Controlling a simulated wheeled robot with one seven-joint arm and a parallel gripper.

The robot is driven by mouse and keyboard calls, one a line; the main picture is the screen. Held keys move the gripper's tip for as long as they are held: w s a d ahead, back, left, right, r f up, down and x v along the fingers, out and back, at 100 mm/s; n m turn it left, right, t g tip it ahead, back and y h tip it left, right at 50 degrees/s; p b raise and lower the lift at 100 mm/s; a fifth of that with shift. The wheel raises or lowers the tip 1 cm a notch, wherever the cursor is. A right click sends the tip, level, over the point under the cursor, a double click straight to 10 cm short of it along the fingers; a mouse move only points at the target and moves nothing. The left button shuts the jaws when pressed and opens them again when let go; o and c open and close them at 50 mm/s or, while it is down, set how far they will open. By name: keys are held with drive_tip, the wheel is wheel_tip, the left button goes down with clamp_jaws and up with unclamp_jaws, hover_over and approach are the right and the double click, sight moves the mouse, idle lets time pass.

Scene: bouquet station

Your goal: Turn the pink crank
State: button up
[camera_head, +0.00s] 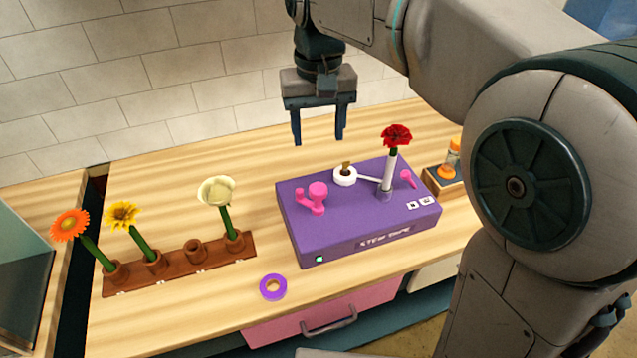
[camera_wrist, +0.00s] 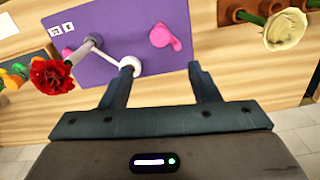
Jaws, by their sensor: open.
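The pink crank (camera_head: 313,198) stands on the left part of the top of a purple box (camera_head: 340,227). It also shows in the wrist view (camera_wrist: 166,37), beyond my fingertips and between them. My gripper (camera_head: 319,141) is open and empty, pointing down above the back edge of the box, apart from the crank. Its two fingers also show in the wrist view (camera_wrist: 162,70). A smaller pink part (camera_head: 408,178) sits at the right of the box. A red flower (camera_head: 396,136) stands upright in a grey tube (camera_head: 388,175) on the box, beside a white ring-shaped part (camera_head: 345,177).
A brown rack (camera_head: 180,268) at the left holds orange, yellow and cream (camera_head: 217,192) flowers, with one empty hole. A purple ring (camera_head: 273,287) lies near the front edge. An orange-capped bottle (camera_head: 451,158) stands in a wooden holder at the right. The tiled wall is behind.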

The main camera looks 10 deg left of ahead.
sight(318, 188)
wheel_tip(318, 188, down, 14)
drive_tip(key=shift+r+p, duration=0.15)
drive_tip(key=shift+p, duration=0.15)
drive_tip(key=c, duration=1)
drive_tip(key=shift+r, duration=0.1)
